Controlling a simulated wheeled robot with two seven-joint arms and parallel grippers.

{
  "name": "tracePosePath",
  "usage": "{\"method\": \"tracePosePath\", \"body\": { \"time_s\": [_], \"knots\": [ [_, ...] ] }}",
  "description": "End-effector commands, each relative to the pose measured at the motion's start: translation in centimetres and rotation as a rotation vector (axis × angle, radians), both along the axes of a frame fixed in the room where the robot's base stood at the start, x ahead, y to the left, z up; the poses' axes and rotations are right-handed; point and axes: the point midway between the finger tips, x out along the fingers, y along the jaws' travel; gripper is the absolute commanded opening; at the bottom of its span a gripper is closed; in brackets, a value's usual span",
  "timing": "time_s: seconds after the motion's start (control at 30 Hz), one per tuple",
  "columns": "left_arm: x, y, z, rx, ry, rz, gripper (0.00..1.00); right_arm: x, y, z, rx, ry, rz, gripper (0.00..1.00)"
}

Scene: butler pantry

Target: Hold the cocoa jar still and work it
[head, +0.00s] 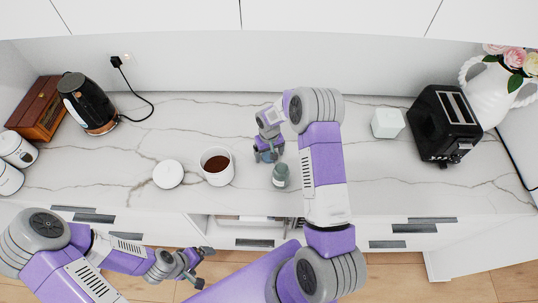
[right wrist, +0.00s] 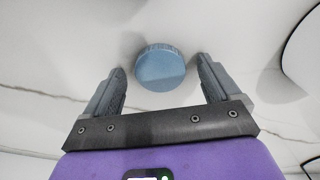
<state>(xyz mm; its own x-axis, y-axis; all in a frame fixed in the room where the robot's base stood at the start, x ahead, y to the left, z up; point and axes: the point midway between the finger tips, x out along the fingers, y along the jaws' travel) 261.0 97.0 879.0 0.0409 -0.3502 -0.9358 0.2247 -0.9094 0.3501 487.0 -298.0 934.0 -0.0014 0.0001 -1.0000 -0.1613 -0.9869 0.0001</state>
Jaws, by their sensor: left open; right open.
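A white round jar (head: 226,177) stands open on the counter with brown powder (head: 217,164) in it. A round white lid (head: 168,174) lies on the counter to its left. A small grey-green jar (head: 280,177) stands to its right; the round blue lid (right wrist: 160,67) in the right wrist view appears to be its top. My right gripper (head: 268,156) is open, pointing down just behind the small jar. In the right wrist view its fingers (right wrist: 160,88) are spread, with the blue lid showing between and beyond them. My left gripper (head: 196,268) is open and empty, in front of the counter.
A black kettle (head: 88,104), a wooden box (head: 36,107) and white canisters (head: 14,150) stand at the left. A white cube (head: 388,123), a black toaster (head: 446,123) and a flower vase (head: 490,92) stand at the right. Counter space left of the lid is clear.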

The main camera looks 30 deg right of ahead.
Motion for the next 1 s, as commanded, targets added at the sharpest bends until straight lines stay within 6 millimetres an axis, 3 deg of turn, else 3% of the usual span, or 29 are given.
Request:
{"method": "tracePosePath", "body": {
  "time_s": [0.33,0.7,1.0],
  "knots": [
    [-0.01,0.01,0.0,0.0,0.0,0.0,0.95,0.04,-0.01,-0.13,0.0,-0.001,0.0,0.9],
    [-0.01,0.0,0.0,0.0,0.0,0.0,0.95,0.04,0.0,-0.11,0.0,-0.001,0.0,0.33],
    [0.0,0.0,-0.02,0.0,0.0,0.0,0.95,0.07,0.0,0.09,0.0,-0.002,0.0,0.3]
  ]
}}
